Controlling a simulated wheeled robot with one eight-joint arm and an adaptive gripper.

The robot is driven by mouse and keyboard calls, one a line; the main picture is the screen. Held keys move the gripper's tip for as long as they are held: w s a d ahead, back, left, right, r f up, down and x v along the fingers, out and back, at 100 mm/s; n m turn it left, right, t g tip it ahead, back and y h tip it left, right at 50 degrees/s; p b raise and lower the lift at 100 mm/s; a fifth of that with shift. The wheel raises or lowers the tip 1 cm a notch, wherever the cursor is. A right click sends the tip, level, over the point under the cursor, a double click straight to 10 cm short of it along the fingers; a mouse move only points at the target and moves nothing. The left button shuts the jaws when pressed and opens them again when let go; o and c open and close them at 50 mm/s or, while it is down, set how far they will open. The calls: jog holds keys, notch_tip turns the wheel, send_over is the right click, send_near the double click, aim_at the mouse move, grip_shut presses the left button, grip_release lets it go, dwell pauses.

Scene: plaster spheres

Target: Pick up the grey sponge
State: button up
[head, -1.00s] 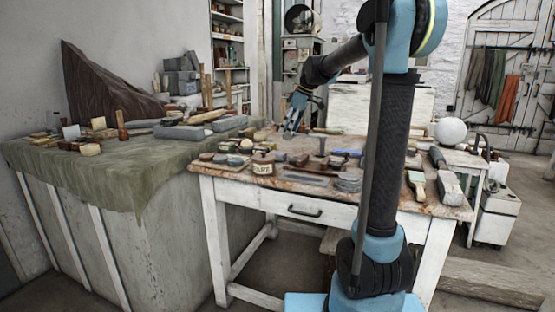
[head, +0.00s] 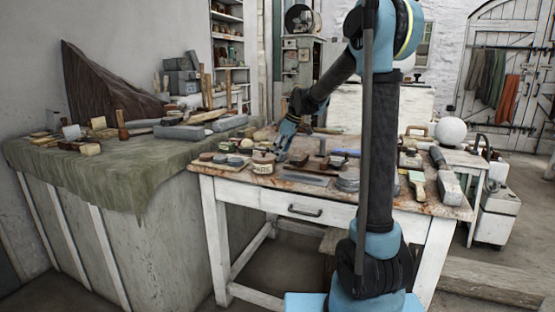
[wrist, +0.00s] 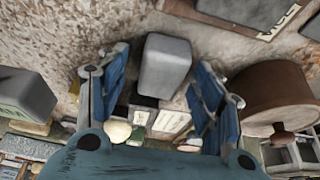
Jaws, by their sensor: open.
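My gripper (head: 287,142) is low over the back left of the wooden table, in the head view. In the wrist view my gripper (wrist: 160,78) is open, with one blue finger on each side of a grey block with rounded edges, which looks like the grey sponge (wrist: 166,66). Nothing is held. The sponge lies past the fingertips or between them; I cannot tell whether they touch it. I cannot make out the sponge in the head view, where small items and my gripper crowd that spot.
In the wrist view a brown round container (wrist: 278,92) stands close right of the fingers. Another grey block (wrist: 24,92) is at the left. In the head view a labelled pot (head: 263,162) stands near the gripper. The cloth-covered bench (head: 100,175) is at the left.

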jog(key=shift+f, duration=0.15)
jog(key=shift+a, duration=0.1)
jog(key=c, duration=0.8)
jog(key=shift+c, duration=0.2)
notch_tip(320, 180, up, 10)
jog(key=shift+c, duration=1.1)
